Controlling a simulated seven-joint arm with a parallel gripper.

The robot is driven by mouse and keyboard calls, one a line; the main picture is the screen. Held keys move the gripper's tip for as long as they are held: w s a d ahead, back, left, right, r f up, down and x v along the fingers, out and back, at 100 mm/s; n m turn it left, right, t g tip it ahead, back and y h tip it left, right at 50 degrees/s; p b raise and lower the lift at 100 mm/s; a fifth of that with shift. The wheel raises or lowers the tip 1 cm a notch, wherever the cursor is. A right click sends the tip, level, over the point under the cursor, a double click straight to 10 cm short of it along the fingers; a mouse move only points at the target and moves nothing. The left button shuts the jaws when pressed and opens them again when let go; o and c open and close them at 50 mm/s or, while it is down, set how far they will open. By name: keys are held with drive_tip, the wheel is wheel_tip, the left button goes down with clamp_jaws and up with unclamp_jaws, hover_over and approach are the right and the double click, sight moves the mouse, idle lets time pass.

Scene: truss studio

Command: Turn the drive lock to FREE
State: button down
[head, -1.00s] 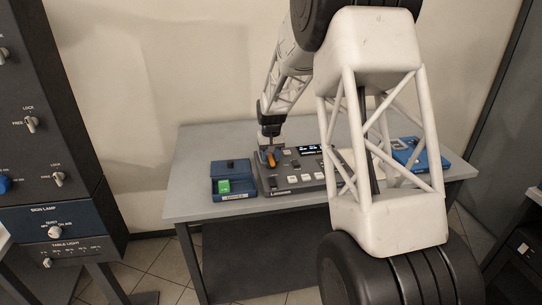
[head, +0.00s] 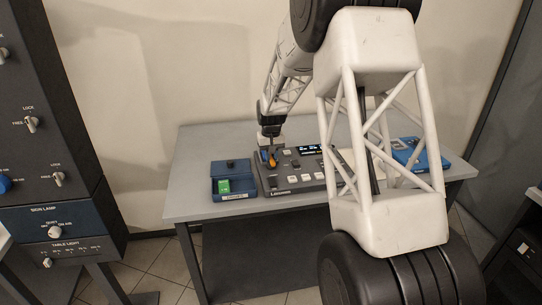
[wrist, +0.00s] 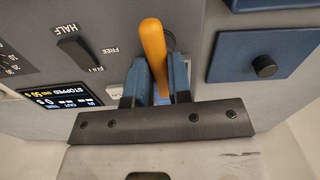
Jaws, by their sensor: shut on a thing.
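The drive lock's orange handle (wrist: 153,50) stands up from the grey console between the blue fingers of my gripper (wrist: 157,80) in the wrist view. The fingers are shut on it. The word FREE shows on the panel just left of the handle; other lettering near it is hidden by a finger. In the head view, the orange handle (head: 273,160) is at the left end of the console (head: 310,184), with my gripper (head: 269,152) coming down on it from above. The handle's base and exact setting are mostly hidden.
A HALF/FULL switch (wrist: 80,52) and a lit display (wrist: 62,100) reading STOPPED are near the handle. Another blue box (head: 408,150) is at the right of the grey table (head: 190,208).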

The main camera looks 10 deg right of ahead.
drive_tip(key=n, duration=0.4)
drive_tip(key=shift+n, duration=0.3)
drive_tip(key=n, duration=0.4)
drive_tip(key=shift+n, duration=0.3)
drive_tip(key=n, duration=0.4)
drive_tip(key=shift+n, duration=2.2)
drive_tip(key=c, duration=1)
unclamp_jaws()
drive_tip(key=shift+c, duration=0.2)
drive_tip(key=shift+r, duration=0.15)
